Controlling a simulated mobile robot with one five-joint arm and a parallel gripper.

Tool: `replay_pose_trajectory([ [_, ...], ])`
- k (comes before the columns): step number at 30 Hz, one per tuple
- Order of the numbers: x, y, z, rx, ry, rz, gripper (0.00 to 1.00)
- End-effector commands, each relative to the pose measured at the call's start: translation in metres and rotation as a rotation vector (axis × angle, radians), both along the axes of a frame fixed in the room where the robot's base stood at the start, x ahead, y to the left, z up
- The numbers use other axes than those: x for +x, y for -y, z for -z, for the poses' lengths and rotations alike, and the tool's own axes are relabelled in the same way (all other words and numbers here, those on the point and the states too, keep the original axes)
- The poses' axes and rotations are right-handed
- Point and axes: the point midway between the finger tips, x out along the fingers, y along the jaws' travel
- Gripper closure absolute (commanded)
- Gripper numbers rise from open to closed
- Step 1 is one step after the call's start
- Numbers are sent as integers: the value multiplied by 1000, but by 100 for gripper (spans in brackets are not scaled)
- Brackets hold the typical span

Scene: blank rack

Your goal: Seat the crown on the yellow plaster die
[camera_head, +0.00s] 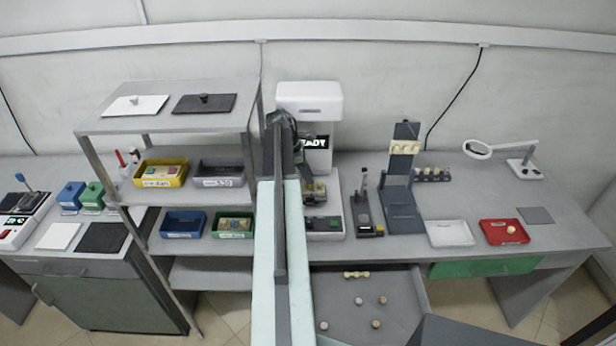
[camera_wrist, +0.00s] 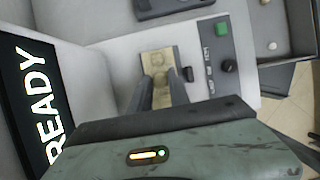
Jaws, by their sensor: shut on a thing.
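My gripper (camera_wrist: 160,84) is in the wrist view, its two fingers close together over a tan block (camera_wrist: 158,60) on the white machine. The fingers are shut on a small piece at their tips; it is largely hidden and I cannot tell if it is the crown. Several small round pieces, including a tan one (camera_head: 376,324) and a pinkish one (camera_head: 383,300), stand in the open drawer (camera_head: 345,335). I cannot tell which is the yellow plaster die.
The machine (camera_head: 310,98) shows READY. A red tray (camera_head: 490,238) holds a pale piece (camera_head: 511,230); a white tray (camera_head: 450,240) looks empty. A grey stand (camera_head: 403,213) and a black device (camera_head: 368,228) are right of the machine. A shelf (camera_head: 120,119) with bins is left of my arm.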

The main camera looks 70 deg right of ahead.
Motion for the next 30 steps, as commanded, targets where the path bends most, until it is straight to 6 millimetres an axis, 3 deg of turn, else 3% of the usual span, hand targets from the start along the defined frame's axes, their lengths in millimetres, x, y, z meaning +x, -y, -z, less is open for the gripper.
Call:
replay_pose_trajectory([
  [26, -1, 0, 24, 1, 0, 1, 100],
  [27, -1, 0, 22, 1, 0, 1, 67],
  [29, -1, 0, 22, 0, 0, 1, 52],
  [30, -1, 0, 22, 1, 0, 1, 52],
])
